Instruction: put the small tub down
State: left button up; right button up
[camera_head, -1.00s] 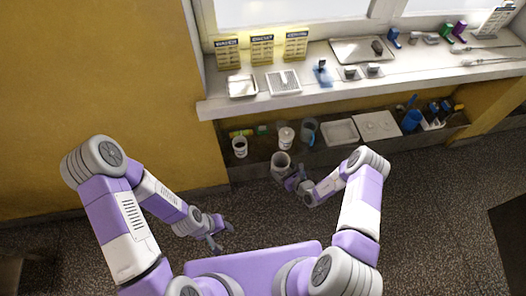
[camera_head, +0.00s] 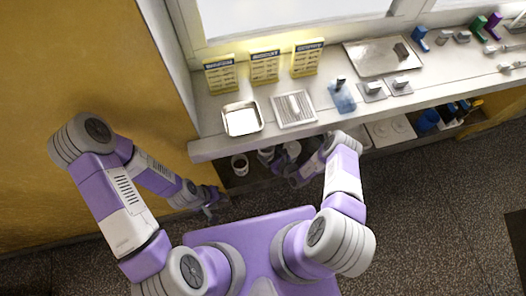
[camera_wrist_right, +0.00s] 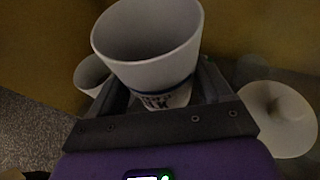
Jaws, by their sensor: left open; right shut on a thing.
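The small tub (camera_wrist_right: 150,50) is pale grey-white and open at the top, with a blue-marked label low on its side. My right gripper (camera_wrist_right: 160,100) is shut on its lower part and holds it upright in the right wrist view. In the head view the tub (camera_head: 266,154) shows small on the lower shelf, under the counter's front edge, with my right gripper (camera_head: 288,173) beside it. Its base is hidden, so I cannot tell whether it touches the shelf. My left gripper (camera_head: 211,209) is open and empty, low at left, apart from the shelf.
The counter edge (camera_head: 270,139) overhangs the lower shelf. Trays, yellow cards and tools lie on the counter above.

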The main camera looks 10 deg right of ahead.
jog(key=shift+w+f, duration=0.1)
jog(key=shift+f, duration=0.1)
notch_tip(320, 180, down, 6)
jog(key=b, duration=0.5)
jog(key=shift+r, duration=0.2)
notch_tip(320, 180, down, 4)
jog(key=b, duration=0.4)
jog(key=shift+f, duration=0.15)
jog(key=o, duration=1.7)
jog(key=shift+o, duration=0.2)
